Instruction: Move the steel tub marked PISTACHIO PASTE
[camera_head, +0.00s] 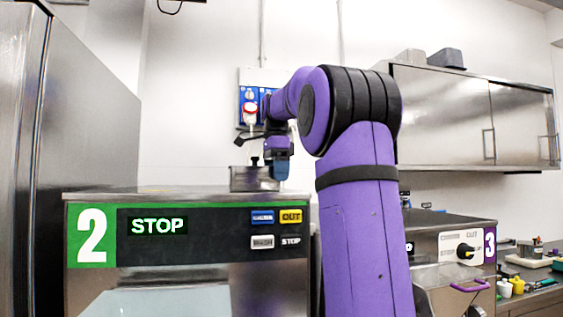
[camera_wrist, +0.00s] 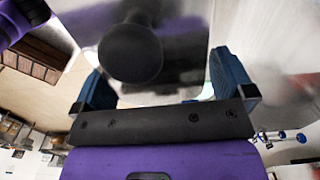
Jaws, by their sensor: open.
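A small steel tub (camera_head: 243,180) with a black knob on top stands on machine 2. No PISTACHIO PASTE marking is readable on it. My gripper (camera_head: 277,172) is at the tub's right end in the head view and partly covers it. In the wrist view my gripper (camera_wrist: 162,75) is open, with one blue finger at each side. A shiny steel surface, seemingly the tub (camera_wrist: 185,55), with a round black knob (camera_wrist: 130,53) shows between and beyond the fingers. I cannot tell whether the fingers touch it.
Machine 2 (camera_head: 190,280) has a green number panel and a STOP display. Machine 3 (camera_head: 455,240) stands at the right, beside a counter with small bottles. A tall steel cabinet (camera_head: 90,120) is at the left. A wall cupboard (camera_head: 450,115) hangs at the right.

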